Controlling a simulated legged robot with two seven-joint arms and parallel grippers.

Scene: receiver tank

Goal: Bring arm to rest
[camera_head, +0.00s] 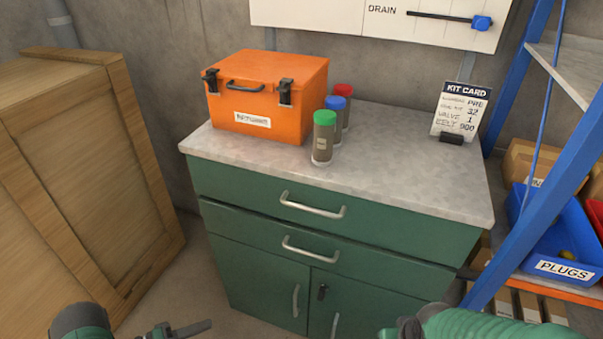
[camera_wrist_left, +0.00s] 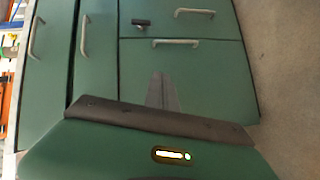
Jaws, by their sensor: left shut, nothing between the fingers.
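My left gripper (camera_head: 190,328) is low in the head view, in front of the green cabinet and apart from it. Its fingers are shut with nothing between them. In the left wrist view the closed fingers (camera_wrist_left: 162,92) point toward the cabinet's green front (camera_wrist_left: 195,68), which appears turned on its side. My right arm (camera_head: 470,324) shows as a green link at the bottom right of the head view. Its gripper fingers are not visible.
The green cabinet (camera_head: 255,215) has a grey top carrying an orange case (camera_head: 268,95), capped bottles (camera_head: 323,140) and a kit card (camera_head: 460,112). A wooden crate (camera_head: 85,170) stands left. A blue shelf frame (camera_head: 550,185) with a plugs bin (camera_head: 560,240) stands right.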

